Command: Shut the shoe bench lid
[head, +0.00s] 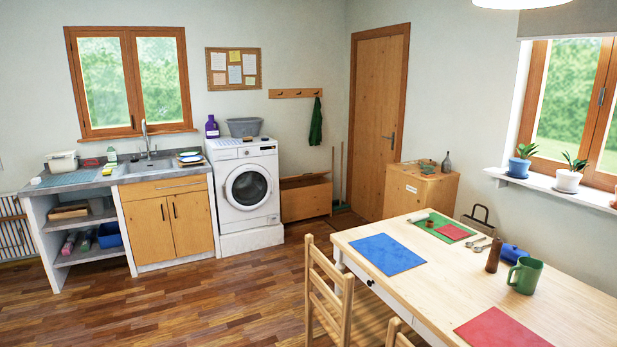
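The shoe bench (306,203) is a low wooden chest against the back wall, between the washing machine and the door. Its lid (304,177) appears raised at the back, with a darker strip below it along the top of the box. The bench is small in the view, so how far the lid stands open is hard to tell. Neither of my grippers is in view.
The washing machine (249,189) stands left of the bench. A broom (341,172) leans on the wall to its right, near a wooden cabinet (420,190). The dining table (450,275) and a chair (328,295) fill the right foreground. The wooden floor (215,290) at left and centre is clear.

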